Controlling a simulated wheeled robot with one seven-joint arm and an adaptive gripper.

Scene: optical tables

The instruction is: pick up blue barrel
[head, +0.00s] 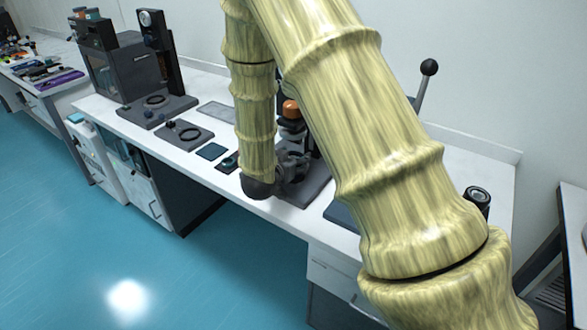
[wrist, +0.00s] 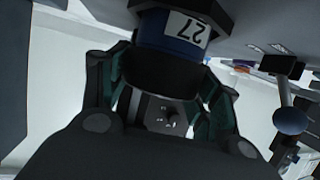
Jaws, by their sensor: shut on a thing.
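The blue barrel (wrist: 168,43) shows in the wrist view, at the top middle. It has a dark blue band, a white label reading 27 and black ends. My gripper (wrist: 165,70) has its dark green-black fingers on either side of the barrel and is shut on it. In the head view my gripper (head: 292,168) is a dark shape over the white bench, partly covered by my arm. I cannot make out the barrel there. Whether it touches anything below is not clear.
The white bench (head: 95,104) carries a dark instrument (head: 158,60), flat dark plates (head: 183,134) and an orange-topped device (head: 291,109) close to my gripper. A black-knobbed lever (head: 428,68) and a dark cylinder (head: 477,201) stand to the right. The teal floor in front is clear.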

